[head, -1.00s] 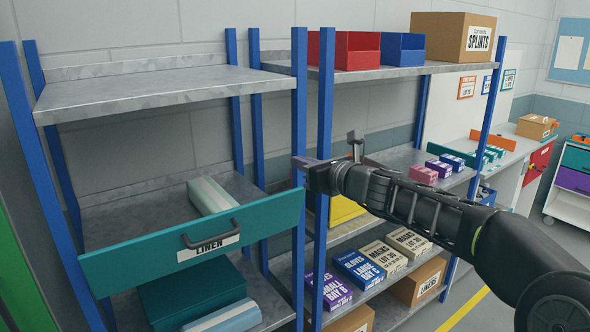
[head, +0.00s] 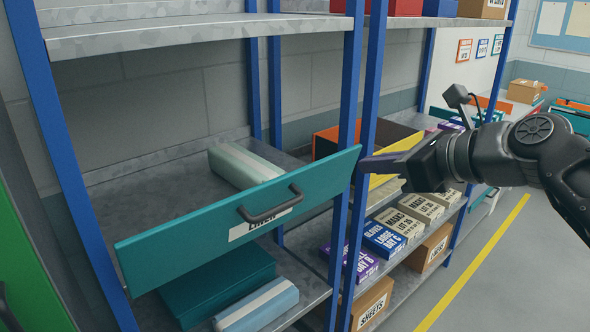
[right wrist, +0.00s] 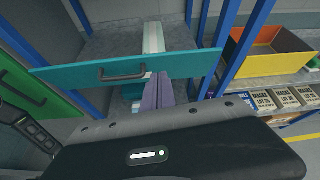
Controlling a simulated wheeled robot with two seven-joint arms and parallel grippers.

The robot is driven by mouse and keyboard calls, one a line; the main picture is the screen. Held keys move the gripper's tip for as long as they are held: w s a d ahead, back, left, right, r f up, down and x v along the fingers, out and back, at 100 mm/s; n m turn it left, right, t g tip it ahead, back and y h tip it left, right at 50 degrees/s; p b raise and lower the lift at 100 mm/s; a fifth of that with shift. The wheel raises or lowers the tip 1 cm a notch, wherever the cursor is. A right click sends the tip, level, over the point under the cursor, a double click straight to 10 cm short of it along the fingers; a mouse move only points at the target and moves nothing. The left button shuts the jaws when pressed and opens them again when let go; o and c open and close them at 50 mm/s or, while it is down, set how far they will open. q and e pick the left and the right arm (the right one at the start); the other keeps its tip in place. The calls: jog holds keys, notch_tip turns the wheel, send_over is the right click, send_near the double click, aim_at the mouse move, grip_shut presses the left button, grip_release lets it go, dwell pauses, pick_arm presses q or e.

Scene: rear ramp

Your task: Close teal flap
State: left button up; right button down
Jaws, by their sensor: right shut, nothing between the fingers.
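The teal flap (head: 225,225) is a long panel with a dark bar handle (head: 270,205) and a white label, partly hidden by the handle. It crosses the front of the left shelf bay, its right end overlapping a blue post; its exact angle is hard to tell. The flap also shows in the right wrist view (right wrist: 185,65). My right gripper (head: 372,164) has purple fingers, shut and empty, by the flap's right end in the head view. In the right wrist view its fingertips (right wrist: 158,76) overlap the flap's lower edge; contact is unclear. My left gripper is out of view.
A pale wrapped bundle (head: 240,165) lies on the shelf behind the flap. A teal box (head: 215,290) and another bundle (head: 258,305) sit below. Blue posts (head: 352,90) flank the bay. Boxes (head: 383,238) fill the right bay. A green panel (head: 30,265) stands left.

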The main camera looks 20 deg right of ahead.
jog(key=shift+s+f+m+g, duration=0.2)
jog(key=shift+s+f+m, duration=0.1)
jog(key=shift+f, duration=0.2)
jog(key=shift+s+f+m+g, duration=0.2)
jog(key=shift+f+m, duration=0.1)
jog(key=shift+f, duration=0.15)
jog(key=shift+w, duration=0.1)
jog(key=p, duration=0.2)
send_near(308, 172)
jog(key=x, duration=0.5)
jog(key=shift+f, duration=0.35)
jog(key=shift+w+a, duration=0.1)
jog(key=shift+w, duration=0.3)
jog(key=shift+r, duration=0.1)
